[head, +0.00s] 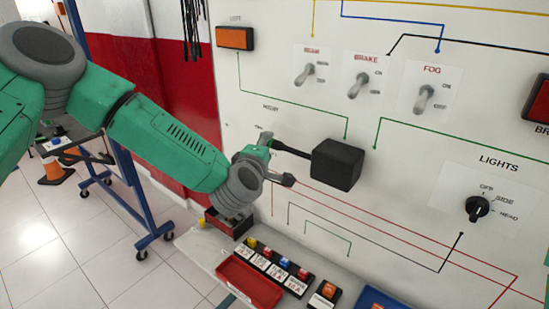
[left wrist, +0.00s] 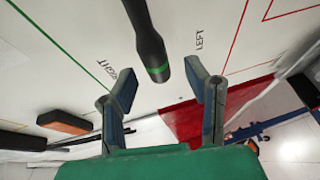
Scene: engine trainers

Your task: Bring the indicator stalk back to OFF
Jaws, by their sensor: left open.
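The indicator stalk (head: 292,149) is a black rod that sticks out to the left, slightly upward, from a black box (head: 337,164) on the white panel. In the left wrist view the stalk (left wrist: 147,35) has a green band near its tip. The tip lies between the printed words RIGHT and LEFT. My left gripper (head: 277,161) is open around the stalk's tip end. In the left wrist view the fingers (left wrist: 160,78) stand on either side of the tip, with a gap on both sides. The OFF marking is not readable. My right gripper is out of view.
An orange LEFT lamp (head: 235,38), several toggle switches (head: 360,84) and a LIGHTS knob (head: 477,208) are on the panel. Below, a ledge carries a red tray (head: 249,283) and labelled fuse blocks (head: 277,268). A blue wheeled frame (head: 140,205) stands at left.

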